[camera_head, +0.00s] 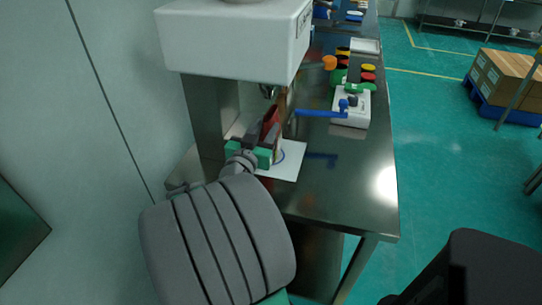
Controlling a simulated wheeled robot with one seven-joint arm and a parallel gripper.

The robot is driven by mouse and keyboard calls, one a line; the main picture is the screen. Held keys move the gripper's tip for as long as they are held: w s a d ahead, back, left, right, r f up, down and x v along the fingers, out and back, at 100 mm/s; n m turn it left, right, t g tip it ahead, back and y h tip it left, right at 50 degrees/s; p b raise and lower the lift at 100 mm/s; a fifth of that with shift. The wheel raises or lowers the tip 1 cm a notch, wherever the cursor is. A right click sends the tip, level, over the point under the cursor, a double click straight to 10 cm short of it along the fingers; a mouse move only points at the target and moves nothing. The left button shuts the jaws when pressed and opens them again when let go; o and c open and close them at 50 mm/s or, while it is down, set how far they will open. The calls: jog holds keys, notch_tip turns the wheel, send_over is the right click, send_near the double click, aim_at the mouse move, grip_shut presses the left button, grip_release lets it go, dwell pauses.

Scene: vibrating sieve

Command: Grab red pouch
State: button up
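The red pouch (271,116) stands upright-looking on the steel table, below the white box of the machine. My gripper (266,130) has a green body and two dark fingers, and it reaches in from the lower left. The fingers are apart, with red showing at and just beyond their tips. They partly hide the pouch's lower part. I cannot tell whether the fingers touch or hold it.
A white sheet (290,160) lies under the gripper. The white machine box (235,40) overhangs close above. The steel table (345,190) is clear at front right.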

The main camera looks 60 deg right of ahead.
aim_at(273, 117)
jog(key=d, duration=0.2)
jog(key=d+p, duration=0.1)
jog(key=d, duration=0.2)
jog(key=w+d+p, duration=0.1)
jog(key=d, duration=0.1)
jog(key=shift+d+f, duration=0.2)
jog(key=shift+d, duration=0.15)
grip_shut()
jog(key=shift+a, duration=0.1)
jog(key=shift+f, duration=0.1)
dwell(0.8)
